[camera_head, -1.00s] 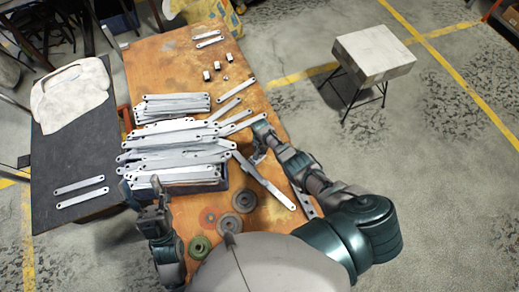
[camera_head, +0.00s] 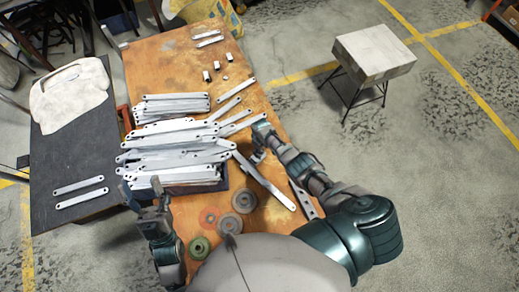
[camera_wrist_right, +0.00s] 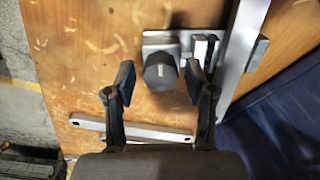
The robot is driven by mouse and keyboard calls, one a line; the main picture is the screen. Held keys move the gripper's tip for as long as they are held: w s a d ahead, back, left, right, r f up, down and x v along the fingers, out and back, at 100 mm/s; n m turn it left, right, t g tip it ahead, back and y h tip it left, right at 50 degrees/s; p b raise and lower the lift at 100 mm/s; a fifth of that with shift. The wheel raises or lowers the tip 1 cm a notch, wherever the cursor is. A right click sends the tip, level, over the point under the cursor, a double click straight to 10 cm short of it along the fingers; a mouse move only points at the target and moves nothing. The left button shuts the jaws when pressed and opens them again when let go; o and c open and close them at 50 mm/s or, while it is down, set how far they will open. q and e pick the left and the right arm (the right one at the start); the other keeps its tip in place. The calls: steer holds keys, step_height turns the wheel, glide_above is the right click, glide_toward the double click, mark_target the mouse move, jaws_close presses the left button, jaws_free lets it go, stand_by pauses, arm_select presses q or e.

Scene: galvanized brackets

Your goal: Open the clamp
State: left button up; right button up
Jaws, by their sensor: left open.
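The clamp is a metal plate (camera_wrist_right: 160,38) with a dark round knob (camera_wrist_right: 161,71) and small jaw blocks, fixed on the wooden table in the right wrist view. A long galvanized bracket (camera_wrist_right: 241,50) runs through the jaw side of the clamp. My right gripper (camera_wrist_right: 160,80) is open, with one finger on each side of the knob and a small gap visible at both sides. In the head view my right gripper (camera_head: 262,147) hides most of the clamp.
Round discs (camera_head: 244,200) lie near my body. Two brackets (camera_head: 80,192) lie on the dark side table (camera_head: 60,150). Small blocks (camera_head: 217,65) sit toward the far end.

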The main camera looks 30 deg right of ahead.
stand_by(0.3)
step_height(320, 180, up, 6)
steer(key=p, duration=0.5)
steer(key=shift+r, duration=0.15)
steer(key=shift+f, duration=0.2)
steer(key=shift+s, duration=0.1)
